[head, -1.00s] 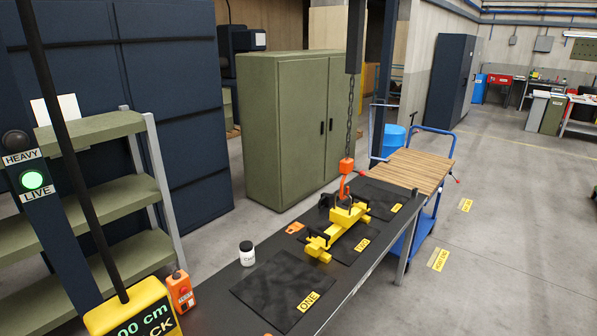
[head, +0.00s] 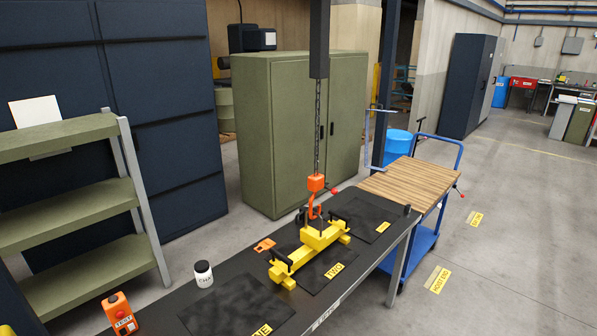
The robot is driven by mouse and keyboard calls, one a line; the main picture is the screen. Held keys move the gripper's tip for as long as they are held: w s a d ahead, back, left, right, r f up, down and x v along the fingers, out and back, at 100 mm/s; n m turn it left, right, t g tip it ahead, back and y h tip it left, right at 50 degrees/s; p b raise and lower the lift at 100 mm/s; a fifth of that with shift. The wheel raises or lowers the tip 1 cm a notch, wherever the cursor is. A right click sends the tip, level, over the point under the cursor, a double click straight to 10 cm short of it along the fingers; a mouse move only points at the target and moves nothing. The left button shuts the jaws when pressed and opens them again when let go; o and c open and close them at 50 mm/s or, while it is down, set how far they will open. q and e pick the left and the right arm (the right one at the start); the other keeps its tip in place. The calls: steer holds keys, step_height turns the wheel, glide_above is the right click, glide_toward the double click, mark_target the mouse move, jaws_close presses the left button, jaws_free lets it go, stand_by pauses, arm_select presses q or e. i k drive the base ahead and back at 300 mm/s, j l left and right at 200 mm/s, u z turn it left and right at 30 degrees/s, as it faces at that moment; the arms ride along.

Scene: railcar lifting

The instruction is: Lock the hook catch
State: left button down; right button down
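The orange hook (head: 314,207) hangs below an orange block (head: 316,183) on a dark chain (head: 317,125) in the middle of the head view. It is at the top of a yellow lifting piece (head: 318,237) with black upright parts, over the dark table. The hook's catch is too small to make out, and I cannot tell whether it is locked. I cannot tell whether the yellow piece touches the table. Neither of my grippers shows in the view.
The long dark table (head: 170,306) carries black mats, a white jar (head: 203,274) and an orange control box (head: 119,314). A green shelf (head: 75,195) stands left and a green cabinet (head: 290,130) behind. A wood-topped blue cart (head: 408,181) stands beyond.

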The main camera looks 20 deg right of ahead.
mark_target(334, 192)
steer(key=i+l+u, duration=0.1)
steer(key=i+l, duration=0.6)
steer(key=i+l+u, duration=0.1)
steer(key=i+l, duration=0.55)
steer(key=l, duration=0.15)
steer(key=i+u, duration=0.1)
steer(key=i, duration=0.7)
